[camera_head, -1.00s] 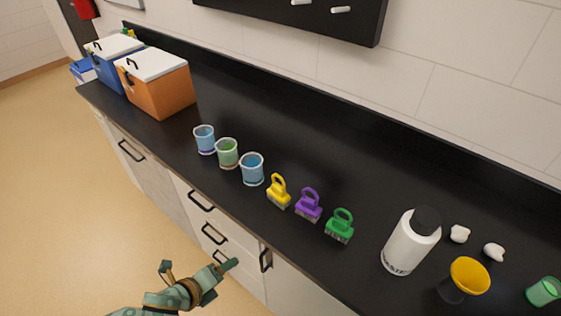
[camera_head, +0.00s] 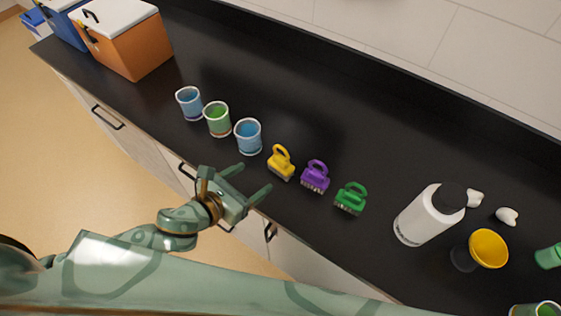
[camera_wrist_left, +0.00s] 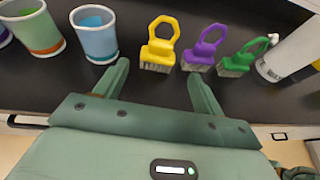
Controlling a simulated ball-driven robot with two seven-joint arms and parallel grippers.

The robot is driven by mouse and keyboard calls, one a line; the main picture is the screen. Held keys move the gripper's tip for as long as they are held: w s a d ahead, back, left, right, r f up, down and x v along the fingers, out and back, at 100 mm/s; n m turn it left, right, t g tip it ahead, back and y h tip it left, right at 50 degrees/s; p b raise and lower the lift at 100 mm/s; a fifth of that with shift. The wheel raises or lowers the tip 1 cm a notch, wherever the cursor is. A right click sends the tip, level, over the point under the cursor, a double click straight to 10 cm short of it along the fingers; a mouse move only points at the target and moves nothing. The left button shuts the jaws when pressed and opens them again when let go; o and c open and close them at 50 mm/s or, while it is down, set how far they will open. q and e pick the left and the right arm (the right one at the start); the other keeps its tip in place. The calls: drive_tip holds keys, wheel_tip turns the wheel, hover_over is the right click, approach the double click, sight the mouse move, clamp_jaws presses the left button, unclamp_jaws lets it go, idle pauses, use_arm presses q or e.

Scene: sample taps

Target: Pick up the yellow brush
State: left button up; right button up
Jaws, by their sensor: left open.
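The yellow brush (camera_head: 281,163) stands on the black counter, bristles down and loop handle up. It is first in a row with a purple brush (camera_head: 315,177) and a green brush (camera_head: 351,198). My left gripper (camera_head: 255,183) is open and empty at the counter's front edge, just short of the yellow brush and apart from it. In the left wrist view the yellow brush (camera_wrist_left: 159,46) appears beyond and between the two open fingers (camera_wrist_left: 158,85). The purple brush (camera_wrist_left: 204,48) is beyond the right finger. My right gripper is not in view.
Several cups stand left of the brushes, the nearest a blue cup (camera_head: 248,136). An orange cooler box (camera_head: 127,42) is at the far left. The counter behind the brushes is clear.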

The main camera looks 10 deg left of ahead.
sight(278, 162)
use_arm(q)
drive_tip(key=x, duration=0.7)
drive_tip(key=shift+w+d+f+b, duration=0.2)
drive_tip(key=shift+w+b, duration=0.1)
drive_tip(key=shift+b, duration=0.1)
drive_tip(key=b+x, duration=0.1)
drive_tip(key=x, duration=0.5)
drive_tip(key=shift+w+f, duration=0.1)
drive_tip(key=shift+w, duration=0.1)
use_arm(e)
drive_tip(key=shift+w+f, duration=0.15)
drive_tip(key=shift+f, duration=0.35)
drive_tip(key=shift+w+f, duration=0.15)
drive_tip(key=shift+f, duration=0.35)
use_arm(q)
drive_tip(key=c, duration=0.6)
